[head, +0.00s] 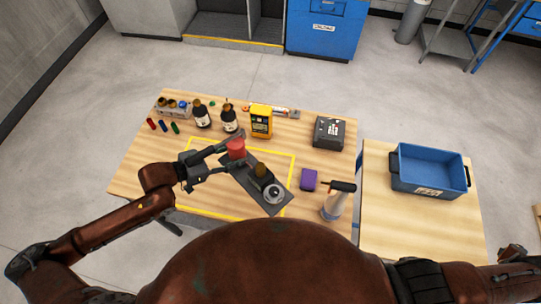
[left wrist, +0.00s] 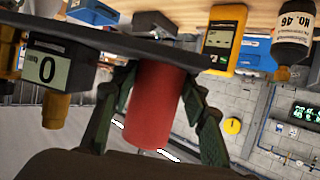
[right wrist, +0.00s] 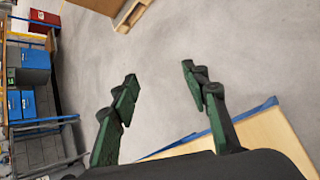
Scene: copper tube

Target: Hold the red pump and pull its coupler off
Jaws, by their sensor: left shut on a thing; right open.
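The red pump (head: 236,147) is a short red cylinder at the far end of a dark plate (head: 244,178). My left gripper (head: 228,149) is shut on it, with a finger on each side of the red body (left wrist: 150,108) in the left wrist view. Towards the near end of the plate are a dark brass-topped part (head: 261,171) and a round silver part (head: 274,194). The left wrist view shows a box reading 0 (left wrist: 48,70) with a brass fitting (left wrist: 55,112). I cannot tell which part is the coupler. My right gripper (right wrist: 158,76) is open and empty.
Two dark bottles (head: 202,115), a yellow meter (head: 261,122) and a black box (head: 328,132) stand at the back. A purple block (head: 309,179) and a black-handled cylinder (head: 335,203) are right of the plate. A blue bin (head: 430,171) sits on the right table.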

